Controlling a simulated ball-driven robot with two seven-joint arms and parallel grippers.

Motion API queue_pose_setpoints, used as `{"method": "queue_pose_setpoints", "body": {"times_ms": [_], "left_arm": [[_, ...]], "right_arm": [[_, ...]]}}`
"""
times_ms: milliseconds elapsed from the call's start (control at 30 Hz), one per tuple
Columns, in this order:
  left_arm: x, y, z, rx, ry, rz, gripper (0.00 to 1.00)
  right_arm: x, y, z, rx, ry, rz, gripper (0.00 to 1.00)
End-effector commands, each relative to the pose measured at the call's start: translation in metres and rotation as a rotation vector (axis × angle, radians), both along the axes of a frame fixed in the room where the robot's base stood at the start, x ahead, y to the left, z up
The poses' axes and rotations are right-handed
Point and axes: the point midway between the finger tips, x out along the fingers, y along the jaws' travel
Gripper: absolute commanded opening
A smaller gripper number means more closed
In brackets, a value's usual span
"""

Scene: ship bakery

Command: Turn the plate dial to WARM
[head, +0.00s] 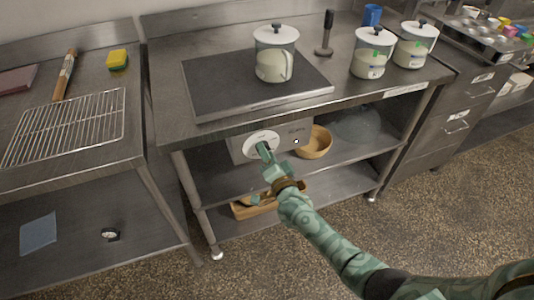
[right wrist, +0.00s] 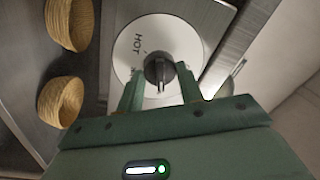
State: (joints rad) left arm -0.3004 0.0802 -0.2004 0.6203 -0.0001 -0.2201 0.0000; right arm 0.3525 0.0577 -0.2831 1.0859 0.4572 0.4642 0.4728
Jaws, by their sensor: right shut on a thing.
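The dark plate (head: 215,90) lies on the steel table, with a lidded glass pot (head: 275,58) on it. Its control box with a white round dial (head: 257,138) hangs below the table's front edge. In the right wrist view the dial face (right wrist: 135,45) reads HOT; other lettering is too small or hidden. A black knob (right wrist: 160,70) sits at its middle. My right gripper (head: 265,153) reaches up to the dial, and its two fingers (right wrist: 160,88) are shut on the knob, one on each side. Which mark the knob points at cannot be told. My left gripper is not in view.
A wicker bowl (head: 314,142) stands on the shelf right of the control box. A wooden tray (head: 245,208) is on the lower shelf behind my right arm. Two lidded jars (head: 371,55) stand on the table at right. A wire rack (head: 70,125) is on the left table.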

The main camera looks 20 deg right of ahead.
Motion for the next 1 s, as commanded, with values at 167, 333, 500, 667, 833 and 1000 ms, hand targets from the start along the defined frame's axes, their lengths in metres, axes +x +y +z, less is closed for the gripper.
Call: {"method": "queue_pose_setpoints", "body": {"times_ms": [167,333,500,667,833,1000], "left_arm": [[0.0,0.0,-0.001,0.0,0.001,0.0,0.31],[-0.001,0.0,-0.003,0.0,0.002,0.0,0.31],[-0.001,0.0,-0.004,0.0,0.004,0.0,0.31],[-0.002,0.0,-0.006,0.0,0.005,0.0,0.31],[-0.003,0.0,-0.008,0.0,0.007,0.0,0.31],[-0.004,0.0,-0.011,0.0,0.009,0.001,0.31]], "right_arm": [[-0.001,0.0,-0.003,0.165,0.009,0.001,0.14],[-0.001,0.001,-0.004,0.326,0.016,0.001,0.14],[-0.001,0.001,-0.004,0.489,0.021,0.0,0.14],[-0.001,0.001,-0.005,0.641,0.027,-0.001,0.14],[-0.001,0.002,-0.005,0.8,0.032,-0.001,0.14],[-0.001,0.002,-0.005,0.945,0.037,-0.001,0.14]]}}
